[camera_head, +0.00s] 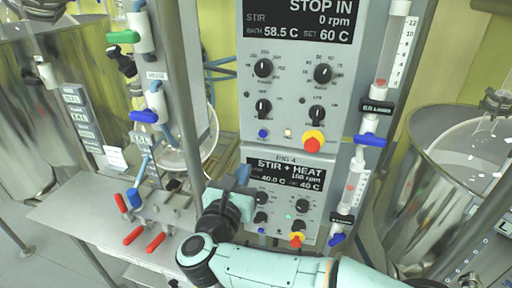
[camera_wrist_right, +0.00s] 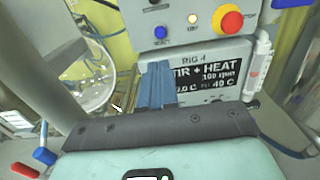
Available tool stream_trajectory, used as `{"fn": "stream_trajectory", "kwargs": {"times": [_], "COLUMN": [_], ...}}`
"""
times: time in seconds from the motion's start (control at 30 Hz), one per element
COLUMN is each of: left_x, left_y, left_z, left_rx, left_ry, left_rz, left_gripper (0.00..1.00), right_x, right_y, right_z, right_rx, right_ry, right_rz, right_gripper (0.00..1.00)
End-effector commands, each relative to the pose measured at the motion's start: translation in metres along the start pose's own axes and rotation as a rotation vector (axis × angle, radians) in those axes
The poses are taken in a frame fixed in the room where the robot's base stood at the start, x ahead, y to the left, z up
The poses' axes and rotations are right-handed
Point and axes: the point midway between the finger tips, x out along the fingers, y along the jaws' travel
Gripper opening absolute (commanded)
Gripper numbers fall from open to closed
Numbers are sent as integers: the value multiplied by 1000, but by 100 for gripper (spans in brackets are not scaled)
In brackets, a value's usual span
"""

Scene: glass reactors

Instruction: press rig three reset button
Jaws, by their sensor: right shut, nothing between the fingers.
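The upper control panel (camera_head: 295,105) shows STOP IN, 0 rpm, 58.5 C and SET 60 C; its rig number is not readable. A small blue button (camera_head: 263,133) sits at its lower left, beside a lit pale button (camera_head: 288,133) and a red knob on a yellow base (camera_head: 312,140). The blue button also shows in the right wrist view (camera_wrist_right: 160,32). My right gripper (camera_head: 242,174) is shut and empty, its blue fingers (camera_wrist_right: 156,82) below the blue button and apart from it, in front of the RIG 4 panel's left edge. My left gripper is not in view.
The lower panel (camera_head: 252,214), marked RIG 4, reads STIR + HEAT and has its own knobs and red knob (camera_head: 297,239). Red-handled valves (camera_head: 134,235) stand left on a grey bench. Metal posts and glass tubes flank the panels; a steel vessel (camera_head: 430,180) is at right.

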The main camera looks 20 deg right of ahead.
Motion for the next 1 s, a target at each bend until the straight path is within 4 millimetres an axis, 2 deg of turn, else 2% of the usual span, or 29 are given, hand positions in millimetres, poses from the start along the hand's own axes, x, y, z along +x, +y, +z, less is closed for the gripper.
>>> {"fn": "stream_trajectory", "kwargs": {"times": [0.17,0.6,0.8,1.0], "left_x": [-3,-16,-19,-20], "left_y": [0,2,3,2], "left_z": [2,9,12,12], "left_rx": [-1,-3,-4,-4], "left_ry": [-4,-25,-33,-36], "left_rz": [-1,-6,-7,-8], "left_gripper": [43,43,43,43], "right_x": [20,110,133,139], "right_y": [0,0,0,0], "right_z": [0,0,0,0], "right_rx": [-2,-3,-3,-3], "right_ry": [1,0,0,0], "right_rz": [-3,-3,-2,1], "right_gripper": [0,0,0,0]}}
